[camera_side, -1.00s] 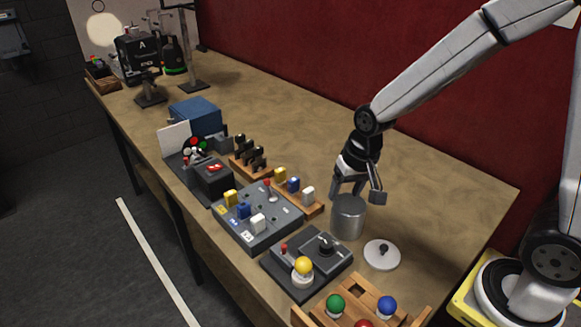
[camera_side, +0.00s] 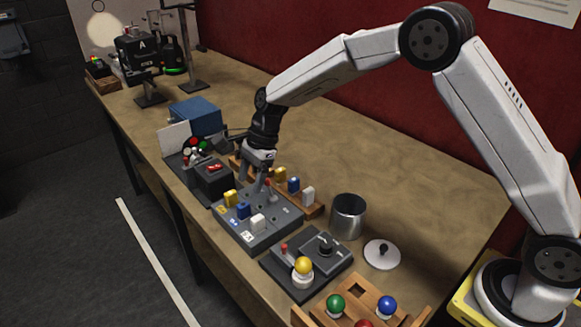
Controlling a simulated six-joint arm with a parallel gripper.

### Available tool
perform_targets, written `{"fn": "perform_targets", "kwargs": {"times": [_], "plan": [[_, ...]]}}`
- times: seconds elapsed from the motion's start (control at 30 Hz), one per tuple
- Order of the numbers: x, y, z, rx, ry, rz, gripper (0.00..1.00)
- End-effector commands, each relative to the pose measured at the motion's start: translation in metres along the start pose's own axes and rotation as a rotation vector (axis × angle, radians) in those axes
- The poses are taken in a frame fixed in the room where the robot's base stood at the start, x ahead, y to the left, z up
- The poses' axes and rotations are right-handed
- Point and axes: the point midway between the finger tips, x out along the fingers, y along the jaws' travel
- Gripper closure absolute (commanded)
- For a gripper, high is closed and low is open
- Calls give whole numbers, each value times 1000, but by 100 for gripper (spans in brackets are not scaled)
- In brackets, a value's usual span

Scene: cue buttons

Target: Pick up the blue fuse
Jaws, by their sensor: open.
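One blue fuse (camera_side: 243,210) sits on the grey panel (camera_side: 262,238), between a yellow fuse (camera_side: 229,198) and a white fuse (camera_side: 257,223). Another blue fuse (camera_side: 293,185) stands in a wooden rack (camera_side: 313,211) behind the panel, between a yellow fuse (camera_side: 279,174) and a white fuse (camera_side: 308,196). My gripper (camera_side: 253,187) points down over the back left of the panel, open and empty. It is just behind the blue fuse on the panel and left of the one in the rack.
A metal canister (camera_side: 348,217) stands right of the rack, with its lid (camera_side: 382,254) beside it. A dark box with a yellow ball (camera_side: 303,266) is in front. A dark device (camera_side: 213,177) is left of the gripper. The table behind the rack is clear.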

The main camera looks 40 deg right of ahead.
Motion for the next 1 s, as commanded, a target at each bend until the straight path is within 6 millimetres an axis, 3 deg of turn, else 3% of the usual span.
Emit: {"fn": "perform_targets", "kwargs": {"times": [0.27, 1.0], "plan": [[4, -2, 2, 14, -5, 3, 32], [44, -1, 0, 13, -4, 4, 32]]}}
